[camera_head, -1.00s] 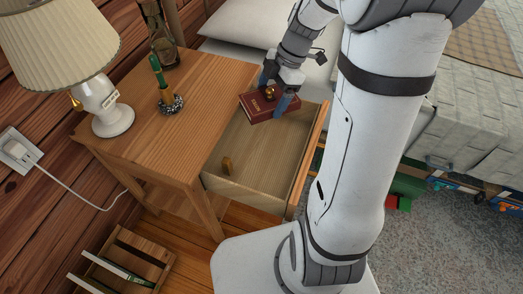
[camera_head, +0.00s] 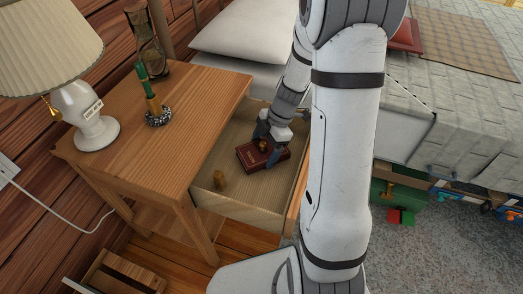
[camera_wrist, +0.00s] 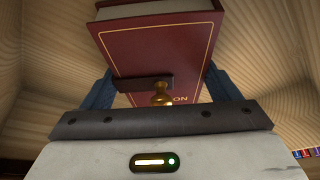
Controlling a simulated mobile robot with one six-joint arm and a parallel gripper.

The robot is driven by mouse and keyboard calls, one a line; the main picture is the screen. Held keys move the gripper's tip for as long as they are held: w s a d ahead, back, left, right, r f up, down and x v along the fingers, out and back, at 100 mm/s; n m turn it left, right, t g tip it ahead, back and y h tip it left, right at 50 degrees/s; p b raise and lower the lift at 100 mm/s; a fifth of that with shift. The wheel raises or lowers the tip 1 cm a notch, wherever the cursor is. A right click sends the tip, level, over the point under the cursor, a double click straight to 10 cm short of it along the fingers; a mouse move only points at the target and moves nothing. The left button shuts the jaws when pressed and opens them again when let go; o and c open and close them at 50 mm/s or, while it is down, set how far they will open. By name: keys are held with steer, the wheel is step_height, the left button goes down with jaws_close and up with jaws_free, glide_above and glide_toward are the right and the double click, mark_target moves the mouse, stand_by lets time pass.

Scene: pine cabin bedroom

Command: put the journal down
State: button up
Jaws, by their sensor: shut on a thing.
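The journal (camera_head: 252,160) is a dark red book with gold lines, a dark strap and a small brass knob. It also shows in the wrist view (camera_wrist: 150,48), with part of its gold title visible. My gripper (camera_head: 268,144) is shut on the journal, with one blue finger on each side of it. The journal is inside the open drawer (camera_head: 247,203) of the nightstand, towards its far part. Whether it touches the drawer floor I cannot tell. Wooden drawer walls show around it in the wrist view.
The bed (camera_head: 440,85) is at the right.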

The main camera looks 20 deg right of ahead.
steer(key=o, duration=1.1)
steer(key=shift+f, duration=0.15)
steer(key=s+p+v, duration=0.1)
steer(key=p+v, duration=0.4)
steer(key=v, duration=0.7)
steer(key=s+a+r+m+h, duration=0.1)
steer(key=s+a+r+m, duration=0.1)
steer(key=s+m, duration=0.2)
steer(key=s+a+r+m+t+h, duration=0.1)
steer(key=s+a+r+m+h, duration=0.1)
steer(key=s+m, duration=0.3)
steer(key=s+a+r+m+t+h, duration=0.1)
steer(key=s+r+m, duration=0.3)
steer(key=m, duration=0.6)
steer(key=shift+s+a+m, duration=0.4)
steer(key=shift+s+a, duration=0.15)
